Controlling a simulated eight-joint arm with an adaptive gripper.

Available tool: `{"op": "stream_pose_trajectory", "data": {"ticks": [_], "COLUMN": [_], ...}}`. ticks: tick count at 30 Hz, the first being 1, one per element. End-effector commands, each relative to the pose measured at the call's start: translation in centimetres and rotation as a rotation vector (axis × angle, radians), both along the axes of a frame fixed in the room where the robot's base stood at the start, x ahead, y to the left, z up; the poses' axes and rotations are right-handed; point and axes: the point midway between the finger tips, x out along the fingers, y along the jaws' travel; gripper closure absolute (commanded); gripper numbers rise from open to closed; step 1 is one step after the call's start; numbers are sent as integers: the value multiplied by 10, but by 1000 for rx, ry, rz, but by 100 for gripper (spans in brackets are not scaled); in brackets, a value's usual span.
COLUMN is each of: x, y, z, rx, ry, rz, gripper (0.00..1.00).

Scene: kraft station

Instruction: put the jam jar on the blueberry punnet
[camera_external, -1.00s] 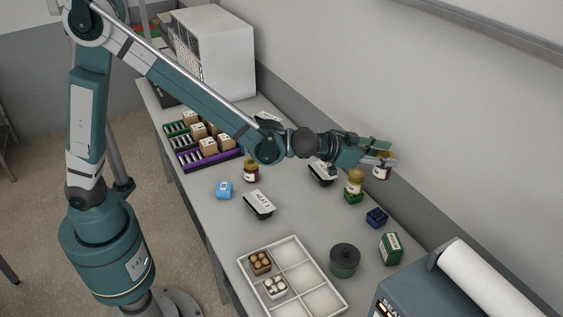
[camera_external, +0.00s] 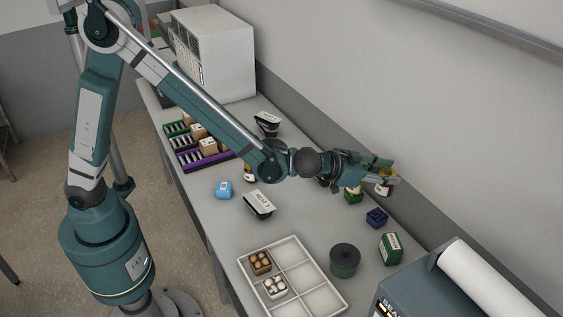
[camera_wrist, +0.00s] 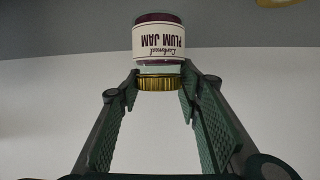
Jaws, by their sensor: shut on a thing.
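The plum jam jar (camera_wrist: 160,40) hangs from my gripper (camera_wrist: 160,78), its gold lid (camera_wrist: 160,82) between the fingertips in the wrist view. The jar has a white label and dark contents. In the external view my gripper (camera_external: 386,175) is shut on the jar (camera_external: 383,190), partly hidden by the fingers. The blueberry punnet (camera_external: 376,218), small and dark blue, sits on the bench. The jar shows just above and slightly right of it in the picture; the height between them is hard to tell.
A green punnet (camera_external: 353,197) stands left of the blueberry punnet, partly behind my gripper. A green box (camera_external: 391,248), a dark round tin (camera_external: 344,260) and a white compartment tray (camera_external: 317,278) stand nearer the camera. The wall is close behind.

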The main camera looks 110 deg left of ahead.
Motion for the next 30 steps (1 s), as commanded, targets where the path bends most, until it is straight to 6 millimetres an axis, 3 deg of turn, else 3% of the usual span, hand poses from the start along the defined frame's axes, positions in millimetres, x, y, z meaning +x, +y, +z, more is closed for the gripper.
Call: {"op": "stream_pose_trajectory", "data": {"ticks": [7,18,30], "x": [0,0,0], "y": [0,0,0], "z": [-11,-57,-62], "rx": [0,0,0], "ry": [0,0,0], "rz": [0,0,0], "gripper": [83,83,83]}}
